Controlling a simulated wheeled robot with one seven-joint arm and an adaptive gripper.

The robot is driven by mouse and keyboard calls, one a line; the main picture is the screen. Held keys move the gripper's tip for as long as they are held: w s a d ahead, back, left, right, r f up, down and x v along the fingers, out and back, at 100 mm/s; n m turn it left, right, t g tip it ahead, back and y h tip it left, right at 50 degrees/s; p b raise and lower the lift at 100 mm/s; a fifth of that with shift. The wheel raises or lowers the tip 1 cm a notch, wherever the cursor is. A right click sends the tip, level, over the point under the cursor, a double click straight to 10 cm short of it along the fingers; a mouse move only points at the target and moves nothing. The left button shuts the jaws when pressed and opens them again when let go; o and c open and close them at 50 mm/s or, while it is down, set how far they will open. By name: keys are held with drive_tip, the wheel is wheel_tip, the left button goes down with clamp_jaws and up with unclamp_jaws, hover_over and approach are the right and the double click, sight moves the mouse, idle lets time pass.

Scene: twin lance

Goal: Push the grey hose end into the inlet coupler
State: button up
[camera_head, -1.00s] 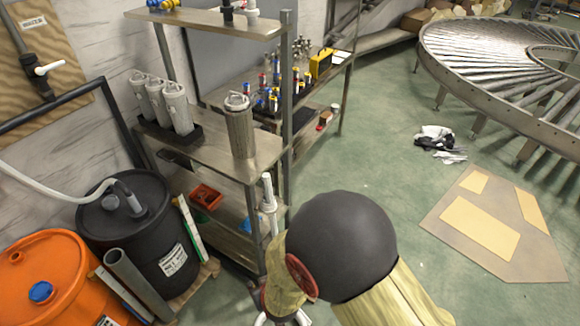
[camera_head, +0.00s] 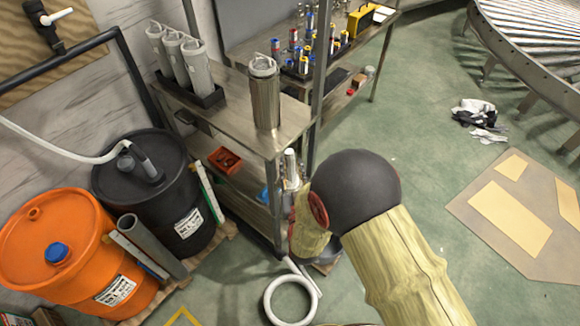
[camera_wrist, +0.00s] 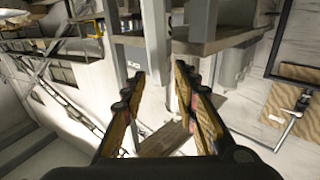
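A pale grey hose (camera_head: 291,302) lies in a loop on the floor below the shelf, and one run rises behind my arm. A short, pale upright piece (camera_head: 290,160) stands at the shelf's front corner; I cannot tell if it is the hose end. I cannot make out the inlet coupler. My gripper (camera_wrist: 158,77) is open in the wrist view, with nothing visible between its fingers. In the head view the gripper is largely hidden by my covered arm near the shelf corner.
The metal shelf (camera_head: 228,92) carries a steel canister (camera_head: 264,95) and several grey canisters. A black drum (camera_head: 150,190) and an orange drum (camera_head: 60,245) stand at left. A grey pipe (camera_head: 150,245) leans beside them.

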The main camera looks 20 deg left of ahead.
sight(290, 160)
drive_tip(key=x, duration=0.2)
drive_tip(key=b+x, duration=0.1)
drive_tip(key=x, duration=0.1)
drive_tip(key=shift+w+a+f, duration=0.1)
drive_tip(key=shift+f, duration=0.15)
drive_tip(key=shift+w+a+b, duration=0.15)
drive_tip(key=shift+w+b, duration=0.15)
drive_tip(key=shift+w, duration=0.05)
drive_tip(key=shift+r, duration=0.1)
clamp_jaws()
